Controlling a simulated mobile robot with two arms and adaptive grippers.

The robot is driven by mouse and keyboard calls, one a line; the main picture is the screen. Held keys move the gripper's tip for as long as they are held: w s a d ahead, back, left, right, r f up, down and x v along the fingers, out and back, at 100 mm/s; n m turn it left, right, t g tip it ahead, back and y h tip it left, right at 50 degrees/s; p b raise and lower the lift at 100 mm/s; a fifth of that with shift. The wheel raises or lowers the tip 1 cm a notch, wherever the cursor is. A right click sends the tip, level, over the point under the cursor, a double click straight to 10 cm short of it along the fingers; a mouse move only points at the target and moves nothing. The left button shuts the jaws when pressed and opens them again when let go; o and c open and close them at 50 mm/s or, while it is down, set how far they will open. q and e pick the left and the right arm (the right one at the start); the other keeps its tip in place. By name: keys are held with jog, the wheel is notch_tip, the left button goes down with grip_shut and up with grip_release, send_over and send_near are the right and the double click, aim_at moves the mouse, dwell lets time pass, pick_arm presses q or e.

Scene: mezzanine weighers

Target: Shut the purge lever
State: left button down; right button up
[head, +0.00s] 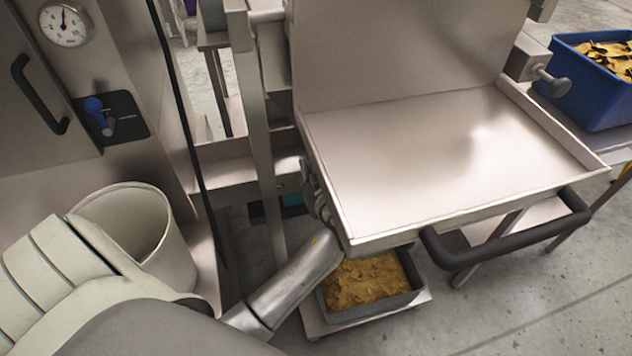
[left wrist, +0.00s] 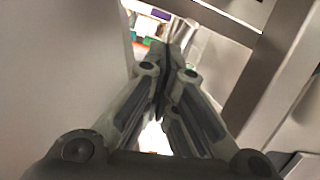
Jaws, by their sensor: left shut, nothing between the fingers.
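A small blue-handled lever (head: 95,105) sits on a black plate with a small, unreadable label, on the metal cabinet at the upper left of the head view. I take it for the purge lever; I cannot tell from its tilt whether it is open or shut. My left gripper (head: 313,185) is well to the right of the lever, beside a metal post and the left edge of the steel tray, which partly hides it. In the left wrist view its fingers (left wrist: 166,55) are together and empty, between pale panels. The lever does not show there. My right gripper is not in view.
The steel tray (head: 420,160) with a black bar handle (head: 505,230) fills the centre right. A grey bin (head: 412,290) of yellowish material stands below it. A blue crate (head: 590,95) is at the far right. A black door handle (head: 38,93) and round gauge (head: 63,25) are near the lever.

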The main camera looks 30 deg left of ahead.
pick_arm(q)
jog(key=f, duration=0.1)
jog(key=d+f, duration=0.1)
jog(key=f, duration=0.1)
jog(key=shift+s, duration=0.15)
jog(key=shift+s+d+f, duration=0.1)
jog(key=shift+d+f, duration=0.15)
jog(key=shift+f, duration=0.05)
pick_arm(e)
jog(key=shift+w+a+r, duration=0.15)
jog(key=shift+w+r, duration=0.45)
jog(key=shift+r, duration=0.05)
pick_arm(q)
jog(key=shift+b, duration=0.3)
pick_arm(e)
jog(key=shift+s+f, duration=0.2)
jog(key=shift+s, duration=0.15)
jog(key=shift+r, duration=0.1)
